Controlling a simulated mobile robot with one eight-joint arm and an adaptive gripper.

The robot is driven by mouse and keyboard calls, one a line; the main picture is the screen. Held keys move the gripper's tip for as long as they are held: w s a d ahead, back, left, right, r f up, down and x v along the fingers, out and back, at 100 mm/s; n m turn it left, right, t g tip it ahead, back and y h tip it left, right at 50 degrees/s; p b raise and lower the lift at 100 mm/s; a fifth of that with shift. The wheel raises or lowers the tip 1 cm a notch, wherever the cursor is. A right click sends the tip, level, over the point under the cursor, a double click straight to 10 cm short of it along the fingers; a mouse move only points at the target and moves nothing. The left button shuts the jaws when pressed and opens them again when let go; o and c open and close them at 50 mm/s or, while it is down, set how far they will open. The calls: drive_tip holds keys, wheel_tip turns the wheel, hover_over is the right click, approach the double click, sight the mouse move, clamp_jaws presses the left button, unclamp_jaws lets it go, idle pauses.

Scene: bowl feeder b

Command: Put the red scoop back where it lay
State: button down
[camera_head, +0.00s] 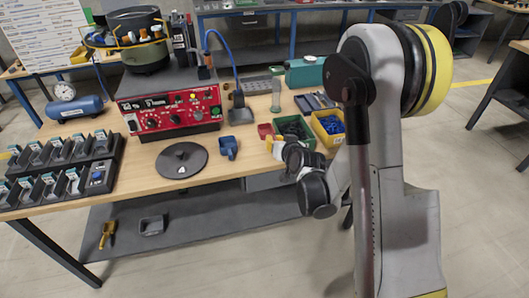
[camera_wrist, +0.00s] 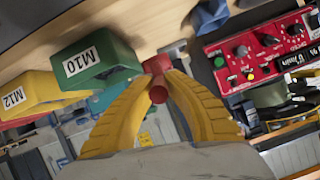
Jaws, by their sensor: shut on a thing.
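The red scoop (camera_wrist: 157,66) is between the yellow fingertips of my gripper (camera_wrist: 160,82) in the wrist view. The fingers are closed on it, and its rounded red parts show between them. In the head view the red scoop (camera_head: 265,131) shows just left of the green bin, above or on the wooden bench; I cannot tell whether it touches. My wrist partly covers that area, and the fingers are hard to make out there.
A green bin labelled M10 (camera_wrist: 95,62) and a yellow bin labelled M12 (camera_wrist: 35,95) stand close beside my gripper. A blue scoop (camera_head: 228,147) and a dark round disc (camera_head: 179,160) lie left on the bench. The red control box (camera_head: 170,108) stands behind them.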

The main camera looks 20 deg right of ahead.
drive_tip(key=w+a+f, duration=0.1)
drive_tip(key=w, duration=0.1)
drive_tip(key=w+a+f+b, duration=0.1)
drive_tip(key=a+f, duration=0.1)
drive_tip(key=shift+w, duration=0.35)
wheel_tip(320, 180, down, 4)
drive_tip(key=b, duration=0.2)
drive_tip(key=shift+d+f+b, duration=0.1)
drive_tip(key=shift+b, duration=0.3)
drive_tip(key=shift+r, duration=0.2)
drive_tip(key=c, duration=1.5)
unclamp_jaws()
drive_tip(key=shift+f, duration=0.15)
